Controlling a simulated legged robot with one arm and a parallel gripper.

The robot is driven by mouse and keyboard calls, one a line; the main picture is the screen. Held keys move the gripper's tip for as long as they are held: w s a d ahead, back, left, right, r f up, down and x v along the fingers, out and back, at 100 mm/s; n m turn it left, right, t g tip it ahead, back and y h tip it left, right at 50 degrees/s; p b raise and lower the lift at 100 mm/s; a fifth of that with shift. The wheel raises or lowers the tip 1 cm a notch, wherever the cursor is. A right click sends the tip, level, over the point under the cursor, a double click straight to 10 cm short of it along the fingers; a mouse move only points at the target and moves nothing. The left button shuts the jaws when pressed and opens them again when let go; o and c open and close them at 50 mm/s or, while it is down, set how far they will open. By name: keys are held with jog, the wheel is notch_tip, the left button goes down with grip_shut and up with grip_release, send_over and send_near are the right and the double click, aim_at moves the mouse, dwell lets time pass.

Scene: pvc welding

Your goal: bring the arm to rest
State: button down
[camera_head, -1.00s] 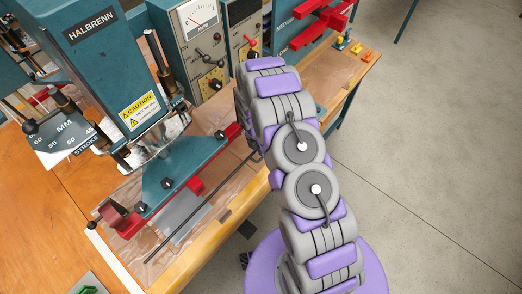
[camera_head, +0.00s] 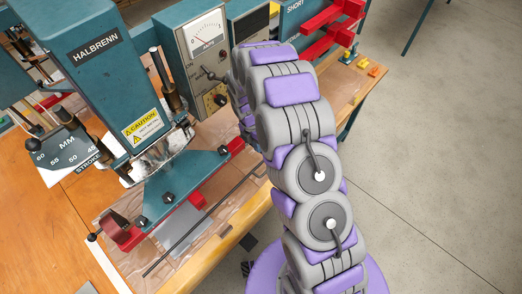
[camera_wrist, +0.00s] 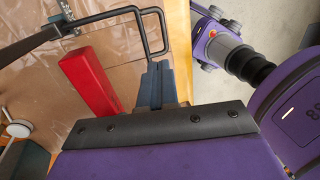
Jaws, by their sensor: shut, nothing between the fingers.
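My arm, grey and purple, rises from its purple base at the lower right of the head view and folds up over the edge of the workbench (camera_head: 225,238). Its far end is hidden behind its own links in the head view, so my gripper does not show there. In the wrist view my gripper (camera_wrist: 155,84) shows two dark blue-grey fingers pressed together with nothing between them. The fingers are above the bench, close to a black bent rod handle (camera_wrist: 150,30) and right of a red bar (camera_wrist: 92,84). Contact with the handle cannot be told.
A teal HALBRENN welding machine (camera_head: 90,62) with a teal plate (camera_head: 182,178) stands left of my arm. A meter box (camera_head: 195,50) stands behind it. Red arms (camera_head: 330,22) stick out at the back. Open concrete floor (camera_head: 440,150) lies to the right.

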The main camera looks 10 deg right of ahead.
jog(key=s+d+r+m+b, duration=0.3)
jog(key=s+r+m+b, duration=0.2)
jog(key=s+r+m, duration=1)
jog(key=s+r+m+b, duration=0.2)
jog(key=s+m, duration=0.3)
jog(key=s, duration=0.5)
jog(key=s+d+r+m+y+b, duration=0.1)
jog(key=s+r+m, duration=0.2)
jog(key=s, duration=0.7)
jog(key=shift+r+m+y+b, duration=0.3)
jog(key=shift+m+b, duration=0.05)
jog(key=shift+m, duration=0.75)
jog(key=shift+s, duration=0.1)
